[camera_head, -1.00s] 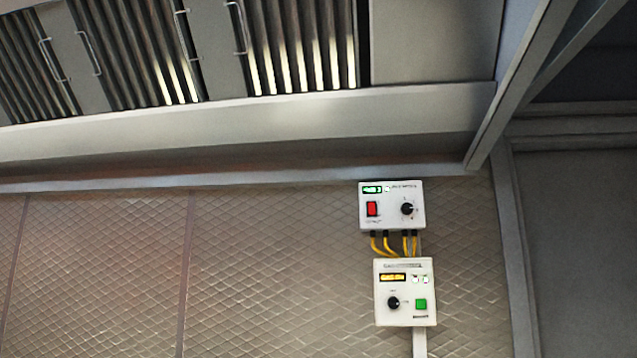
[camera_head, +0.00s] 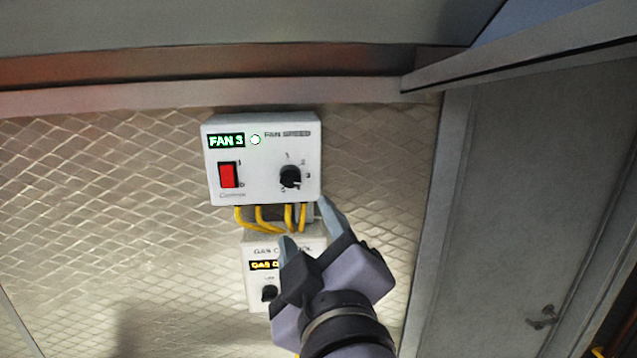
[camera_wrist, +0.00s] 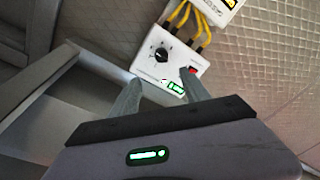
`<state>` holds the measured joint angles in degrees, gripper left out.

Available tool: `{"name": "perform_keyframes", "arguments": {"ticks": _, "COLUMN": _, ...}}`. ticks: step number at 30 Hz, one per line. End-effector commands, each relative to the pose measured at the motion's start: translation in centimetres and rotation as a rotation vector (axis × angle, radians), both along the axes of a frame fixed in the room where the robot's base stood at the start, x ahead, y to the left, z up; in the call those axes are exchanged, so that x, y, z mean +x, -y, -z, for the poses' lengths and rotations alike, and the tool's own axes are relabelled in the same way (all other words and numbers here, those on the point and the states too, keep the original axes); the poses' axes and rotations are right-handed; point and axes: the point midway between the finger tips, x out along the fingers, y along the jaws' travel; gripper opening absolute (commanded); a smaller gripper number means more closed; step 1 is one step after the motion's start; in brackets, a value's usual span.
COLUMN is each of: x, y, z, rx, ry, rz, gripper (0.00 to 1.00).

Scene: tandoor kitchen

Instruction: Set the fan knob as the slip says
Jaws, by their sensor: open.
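The white fan speed box (camera_head: 262,192) is on the tiled wall. Its black fan knob (camera_head: 290,176) is at the right of its face, with small numbers around it. The pointer is too small to read surely. In the wrist view the knob (camera_wrist: 161,55) shows beyond and between the open fingertips (camera_wrist: 160,78). No slip shows in any view.
A red rocker switch (camera_head: 228,175) is left of the knob. Yellow cables (camera_head: 262,220) run down to the gas control box (camera_head: 258,290), partly hidden by my gripper. A metal hood edge (camera_head: 300,75) is above. A grey door (camera_head: 510,200) is at the right.

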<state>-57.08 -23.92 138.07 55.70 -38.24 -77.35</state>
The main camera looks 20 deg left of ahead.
Motion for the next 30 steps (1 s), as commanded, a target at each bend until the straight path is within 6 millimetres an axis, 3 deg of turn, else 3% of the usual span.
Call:
{"name": "perform_keyframes", "arguments": {"ticks": 15, "x": 11.0, "y": -7.3, "z": 0.1, "rx": -0.002, "ry": -0.005, "rz": 0.001, "gripper": 0.55}}
{"name": "perform_keyframes", "arguments": {"ticks": 21, "x": 12.7, "y": -8.5, "z": 0.1, "rx": 0.000, "ry": -0.003, "rz": 0.000, "gripper": 0.55}}
{"name": "perform_keyframes", "arguments": {"ticks": 30, "x": 12.9, "y": -8.6, "z": 0.2, "rx": 0.001, "ry": -0.003, "rz": -0.001, "gripper": 0.55}}
